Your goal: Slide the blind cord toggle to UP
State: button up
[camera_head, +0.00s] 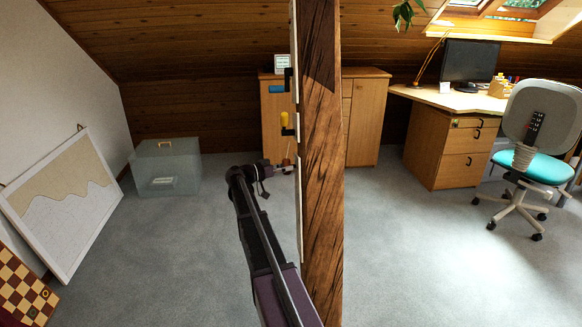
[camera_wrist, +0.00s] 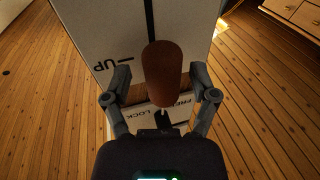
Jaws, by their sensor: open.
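The cord toggle, a reddish-brown rounded knob (camera_wrist: 162,72), stands out from a pale panel (camera_wrist: 90,25) in the wrist view. A dark cord or slot runs along the panel behind it. The "UP" label (camera_wrist: 105,66) with a short mark is to the toggle's left, upside down in the picture. A partly hidden label (camera_wrist: 172,108) reads something like "PRESS LOCK". My gripper (camera_wrist: 161,80) is open, with one finger on each side of the toggle and visible gaps. In the head view, my gripper (camera_head: 277,169) is beside the panel's edge, and the toggle (camera_head: 286,161) is small there.
The panel is on the left side of a timber post (camera_head: 321,150). Blue (camera_head: 278,89) and yellow (camera_head: 285,119) handles stick out above my gripper. A clear box (camera_head: 165,168), a leaning framed board (camera_head: 62,205), cabinets, a desk (camera_head: 450,98) and a chair (camera_head: 540,165) stand around open carpet.

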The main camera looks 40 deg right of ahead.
jog(key=shift+d, duration=0.1)
jog(key=shift+w, duration=0.1)
jog(key=v, duration=1.2)
dwell(0.5)
jog(key=s+a+f+n+t+y, duration=0.4)
jog(key=s+a+f+n+y, duration=0.55)
jog(key=s+a+f, duration=0.45)
jog(key=s+a+f+n+t+y, duration=0.1)
jog(key=s+a+f+n+y, duration=0.1)
jog(key=s+a+n+y, duration=0.5)
jog(key=s+a+f+n+y, duration=0.15)
jog(key=s+a, duration=0.25)
jog(key=a, duration=0.8)
notch_tip(320, 180, up, 28)
jog(key=p, duration=2.8)
jog(key=shift+d+f+h+p, duration=0.2)
jog(key=shift+h+p, duration=0.1)
jog(key=shift+p, duration=0.1)
